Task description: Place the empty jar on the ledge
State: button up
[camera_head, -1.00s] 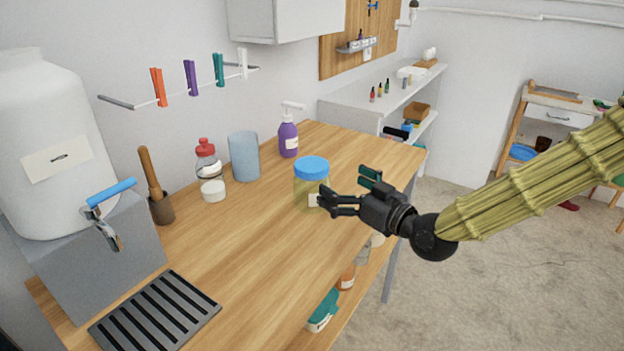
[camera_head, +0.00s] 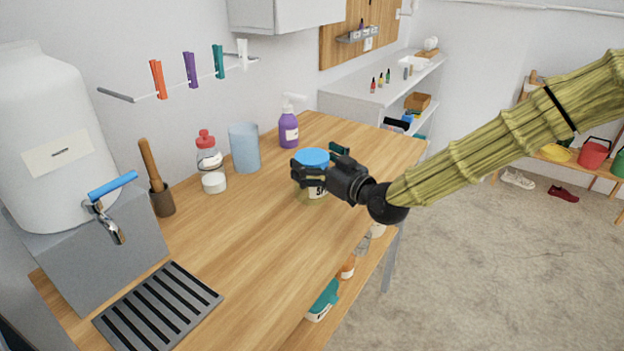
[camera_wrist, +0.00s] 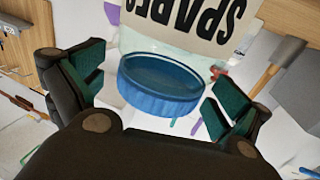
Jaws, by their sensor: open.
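A clear, yellowish jar with a blue lid (camera_head: 313,157) stands upright on the wooden counter (camera_head: 250,235). Its white label (camera_wrist: 185,22) reads "SPARES" and appears upside down in the wrist view. My gripper (camera_head: 317,166) is open at the jar's near right side, with its fingers around the lid's height. In the wrist view, the blue lid (camera_wrist: 160,87) lies between the two open green-padded fingers, with gaps on both sides. My gripper hides part of the jar in the head view. A small grey ledge (camera_head: 357,35) on the wooden wall board holds small bottles.
A white dispenser (camera_head: 55,145) and grey drip grate (camera_head: 158,308) are left. The middle counter is clear.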

jog(key=shift+w+a, duration=0.25)
jog(key=shift+a, duration=0.05)
jog(key=c, duration=1.6)
jog(key=shift+c, duration=1.1)
jog(key=shift+r, duration=0.1)
jog(key=shift+r, duration=0.1)
